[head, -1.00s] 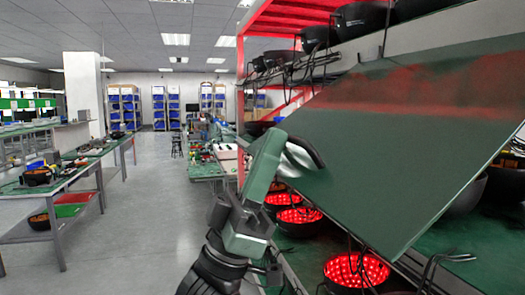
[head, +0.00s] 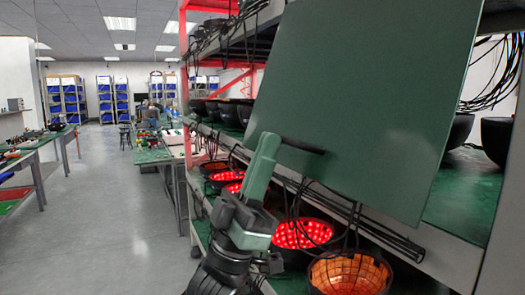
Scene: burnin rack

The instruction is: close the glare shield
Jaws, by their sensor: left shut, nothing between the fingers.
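The glare shield is a large flat dark green panel (head: 365,100) on the front of the rack. It stands steeply tilted across the upper shelf and covers part of what lies behind it. Its lower edge runs above the bowls with red lights. My left gripper (head: 307,148) is at the panel's lower left part, its dark fingers shut and empty. The fingertips are at or very near the panel; I cannot tell whether they touch it. My right gripper is not in view.
Bowl-shaped lamps (head: 303,233) glow red on the lower shelf, with an orange-lit one (head: 350,274) nearer. Black cables hang along the shelf edge. Dark bowls (head: 497,138) stand behind the panel at right. The grey aisle floor (head: 120,220) at left is clear.

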